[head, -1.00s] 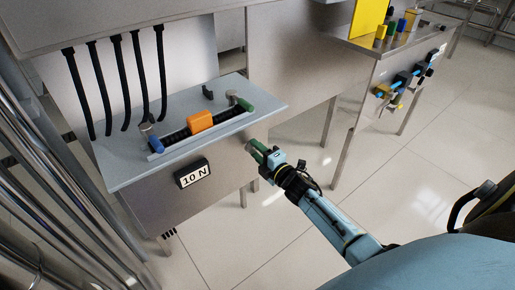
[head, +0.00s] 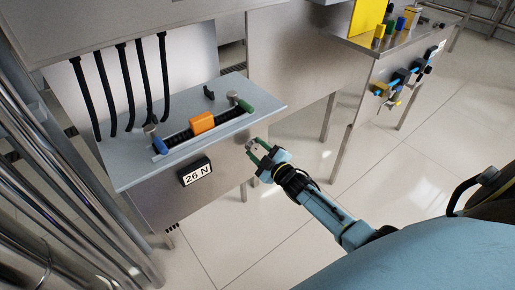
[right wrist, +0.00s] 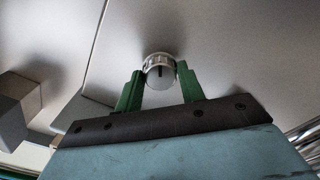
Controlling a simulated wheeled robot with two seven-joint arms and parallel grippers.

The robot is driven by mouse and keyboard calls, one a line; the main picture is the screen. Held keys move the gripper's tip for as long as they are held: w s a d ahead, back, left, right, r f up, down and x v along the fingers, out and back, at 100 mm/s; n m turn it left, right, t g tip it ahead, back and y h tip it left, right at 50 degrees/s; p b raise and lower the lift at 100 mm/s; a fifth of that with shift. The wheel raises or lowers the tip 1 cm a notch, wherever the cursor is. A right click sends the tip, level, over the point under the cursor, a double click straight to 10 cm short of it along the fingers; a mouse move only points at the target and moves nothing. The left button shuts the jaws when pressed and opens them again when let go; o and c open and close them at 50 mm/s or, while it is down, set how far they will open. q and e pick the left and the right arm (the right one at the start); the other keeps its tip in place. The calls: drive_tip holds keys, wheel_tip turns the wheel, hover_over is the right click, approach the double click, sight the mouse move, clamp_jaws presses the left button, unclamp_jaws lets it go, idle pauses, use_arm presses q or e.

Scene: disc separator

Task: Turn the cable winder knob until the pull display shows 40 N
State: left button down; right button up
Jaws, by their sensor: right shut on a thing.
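The pull display (head: 196,173) on the front of the steel cabinet reads 26 N. The cable winder knob (right wrist: 160,70) is a round, light metal knob with a ribbed rim and a dark mark on its face. It sticks out from the cabinet's front panel, to the right of the display. My right gripper (right wrist: 158,84) has its green fingers on both sides of the knob and is shut on it. It also shows in the head view (head: 256,152), where it partly hides the knob. My left gripper is not in view.
On the cabinet's bench top (head: 130,176) lies a rail with an orange block (head: 202,122) and a blue and a green end piece. Black cables (head: 103,88) hang behind it. A second bench with coloured parts stands at the upper right. The tiled floor between is clear.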

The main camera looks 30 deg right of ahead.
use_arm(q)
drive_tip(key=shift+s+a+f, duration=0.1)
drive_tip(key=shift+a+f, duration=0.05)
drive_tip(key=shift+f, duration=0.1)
use_arm(e)
drive_tip(key=shift+m, duration=0.3)
drive_tip(key=o, duration=1)
drive_tip(key=shift+s, duration=0.25)
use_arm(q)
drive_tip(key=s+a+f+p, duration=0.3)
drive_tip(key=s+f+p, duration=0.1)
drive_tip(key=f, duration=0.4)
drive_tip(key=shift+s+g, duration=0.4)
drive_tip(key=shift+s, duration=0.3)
use_arm(e)
drive_tip(key=s, duration=0.8)
drive_tip(key=s+d, duration=0.1)
drive_tip(key=s, duration=0.4)
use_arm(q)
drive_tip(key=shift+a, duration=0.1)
